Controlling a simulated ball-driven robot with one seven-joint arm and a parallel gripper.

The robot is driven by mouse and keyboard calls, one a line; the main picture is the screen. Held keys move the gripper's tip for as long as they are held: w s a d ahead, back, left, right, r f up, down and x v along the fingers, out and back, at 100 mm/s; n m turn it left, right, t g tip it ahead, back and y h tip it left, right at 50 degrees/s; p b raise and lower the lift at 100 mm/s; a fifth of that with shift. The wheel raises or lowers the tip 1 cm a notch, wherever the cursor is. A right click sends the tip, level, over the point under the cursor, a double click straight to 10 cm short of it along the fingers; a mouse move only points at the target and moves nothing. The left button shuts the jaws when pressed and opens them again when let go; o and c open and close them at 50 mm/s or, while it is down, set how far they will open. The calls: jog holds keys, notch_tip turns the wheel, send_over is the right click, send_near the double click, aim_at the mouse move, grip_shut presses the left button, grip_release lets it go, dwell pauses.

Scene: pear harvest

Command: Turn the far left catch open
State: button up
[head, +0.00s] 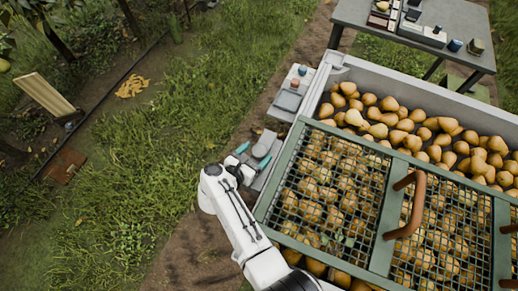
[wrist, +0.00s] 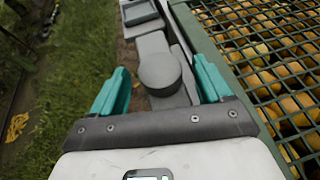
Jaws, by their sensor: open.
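A grey catch with a round knob (wrist: 160,72) sits on a grey ledge beside the crate in the wrist view. It also shows small in the head view (head: 260,150). My gripper (wrist: 161,66) is open, with one teal finger on each side of the knob and visible gaps to both. In the head view my gripper (head: 254,154) is at the crate's left side, by the lid's edge. A green-framed mesh lid (head: 376,208) covers the near part of the pear crate (head: 420,92). The underside of the catch is hidden.
Small boxes and a tray (head: 288,101) stand along the crate's left side. A grey table (head: 465,42) with small items is at the top right. Brown handles (head: 404,205) rise from the lid. Grass to the left is open, with a yellow heap (head: 132,86) and a wooden board (head: 46,95).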

aim_at(257, 149)
jog(key=p+v, duration=0.1)
jog(key=v, duration=0.7)
jog(key=shift+s, duration=0.1)
jog(key=shift+r, duration=0.1)
